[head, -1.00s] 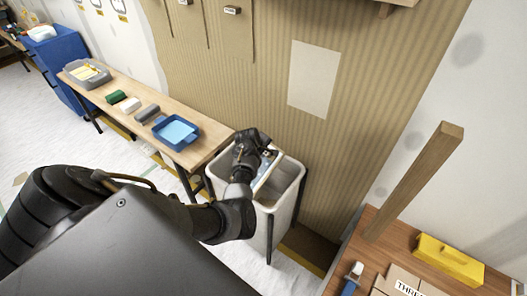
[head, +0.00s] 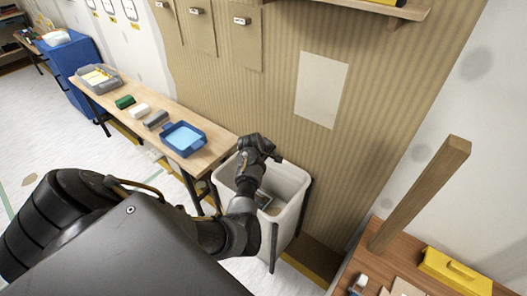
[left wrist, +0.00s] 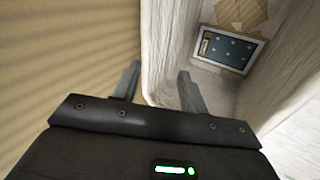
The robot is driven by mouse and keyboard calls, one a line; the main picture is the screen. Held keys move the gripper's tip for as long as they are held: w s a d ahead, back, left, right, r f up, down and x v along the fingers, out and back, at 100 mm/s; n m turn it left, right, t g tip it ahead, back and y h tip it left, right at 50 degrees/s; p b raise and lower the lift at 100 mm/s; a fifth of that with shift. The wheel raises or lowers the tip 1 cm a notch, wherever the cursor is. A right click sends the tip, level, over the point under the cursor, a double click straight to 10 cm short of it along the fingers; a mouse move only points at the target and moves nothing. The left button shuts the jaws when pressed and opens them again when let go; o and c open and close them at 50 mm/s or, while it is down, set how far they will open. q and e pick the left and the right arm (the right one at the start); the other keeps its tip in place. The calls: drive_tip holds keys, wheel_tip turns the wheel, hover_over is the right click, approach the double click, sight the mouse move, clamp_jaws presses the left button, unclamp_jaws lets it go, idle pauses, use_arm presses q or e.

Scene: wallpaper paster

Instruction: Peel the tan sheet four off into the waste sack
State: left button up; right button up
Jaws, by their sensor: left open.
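The waste sack (head: 292,180) is a whitish open-topped container on dark legs by the striped wall. My left gripper (head: 272,157) is above its far side, with open, empty fingers. In the left wrist view the fingers (left wrist: 158,85) appear to either side of the sack's pale rim (left wrist: 153,40). Tan sheets hang on the wall, one here (head: 235,45); I cannot read which is four. My right gripper is not in view.
A wooden bench (head: 150,112) left of the sack holds a blue tray (head: 181,138), small blocks and a grey tray (head: 98,78). A pale sheet (head: 322,88) is on the wall. A wooden post (head: 420,195) and yellow box (head: 455,270) stand at right.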

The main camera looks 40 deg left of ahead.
use_arm(q)
drive_tip(key=v, duration=0.7)
drive_tip(key=shift+r, duration=0.2)
drive_tip(key=shift+s, duration=0.1)
